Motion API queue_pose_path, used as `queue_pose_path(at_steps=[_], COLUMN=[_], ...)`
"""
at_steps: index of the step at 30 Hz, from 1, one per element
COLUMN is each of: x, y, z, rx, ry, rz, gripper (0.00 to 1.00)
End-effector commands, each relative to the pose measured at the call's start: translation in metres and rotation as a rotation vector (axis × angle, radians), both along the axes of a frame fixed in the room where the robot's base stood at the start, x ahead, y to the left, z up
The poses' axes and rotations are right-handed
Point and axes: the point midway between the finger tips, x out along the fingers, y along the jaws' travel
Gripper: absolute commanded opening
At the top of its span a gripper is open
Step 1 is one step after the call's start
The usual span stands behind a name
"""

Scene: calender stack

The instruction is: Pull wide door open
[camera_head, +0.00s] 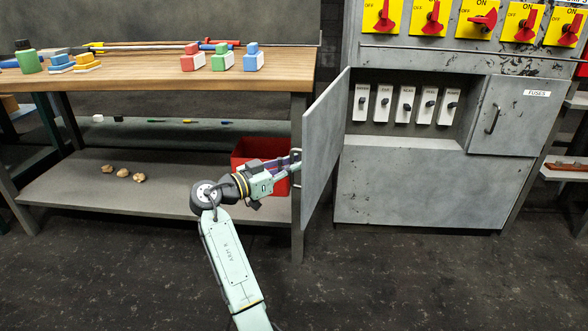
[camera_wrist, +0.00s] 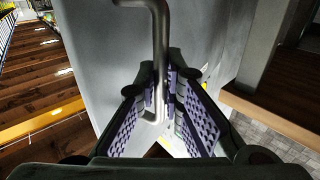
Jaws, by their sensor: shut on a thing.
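The wide door (camera_head: 322,143) is a grey metal panel on the left side of the grey cabinet. It stands swung far out from the cabinet front, seen nearly edge-on in the head view. My gripper (camera_head: 292,165) is at the door's outer face, by its handle. In the wrist view the handle (camera_wrist: 160,60) is a bent metal bar that passes between the purple-padded fingers of my gripper (camera_wrist: 162,112). The fingers are shut on it. The door's face (camera_wrist: 105,60) fills the wrist view behind the handle.
The open bay shows several white switches (camera_head: 405,104). A smaller door marked FUSES (camera_head: 515,115) is closed at right. A wooden workbench (camera_head: 150,76) with coloured blocks stands left, close beside the open door. A red bin (camera_head: 262,148) sits on its lower shelf, behind my gripper.

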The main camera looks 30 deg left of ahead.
Motion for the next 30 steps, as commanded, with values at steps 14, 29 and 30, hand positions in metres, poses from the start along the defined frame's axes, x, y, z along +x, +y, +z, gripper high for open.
queue_pose_path(at_steps=[14,29,30], x=[0.0013,-0.0033,-0.0068], y=[-0.0011,0.0019,0.0038], z=[-0.0005,-0.0002,-0.0003], rx=[-0.001,0.000,0.000], ry=[0.003,0.001,0.001], rz=[-0.001,0.001,0.002], gripper=[0.21,0.30,0.30])
